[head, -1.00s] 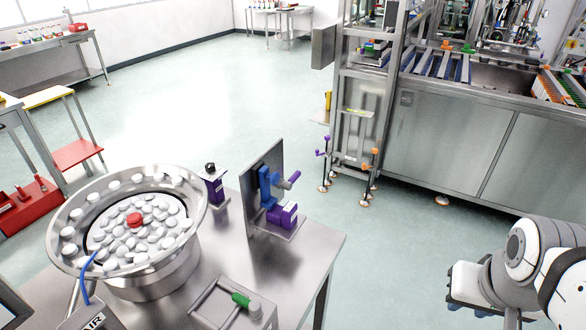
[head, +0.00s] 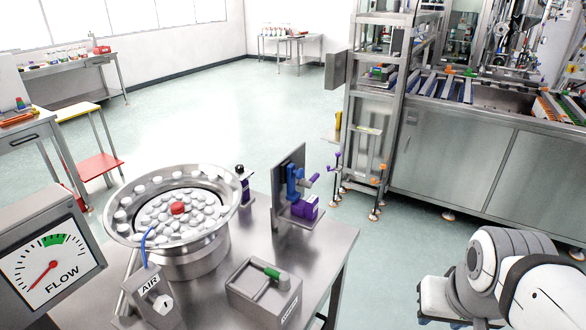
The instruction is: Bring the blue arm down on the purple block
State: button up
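The blue arm (head: 291,181) is raised on an upright metal plate at the right part of the steel table, with a purple-tipped handle (head: 313,175) pointing up and right. The purple block (head: 305,207) sits on a small metal base just below and right of the blue arm, with a gap between them. My own arm shows at the lower right, well to the right of the table. My gripper (head: 440,302) is partly in view at the arm's lower left, and its fingers cannot be made out clearly.
The steel table (head: 325,245) also holds a bowl of white caps (head: 180,212) with one red cap, a box with a green handle (head: 265,290), and an AIR valve box (head: 155,300). A FLOW gauge (head: 48,265) stands at left. Floor between table and machine cabinet (head: 450,160) is clear.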

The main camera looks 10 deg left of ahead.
aim_at(293, 195)
jog(key=u, duration=1.4)
jog(key=k, duration=0.65)
jog(key=z, duration=1.15)
jog(key=i, duration=0.95)
jog(key=z, duration=0.05)
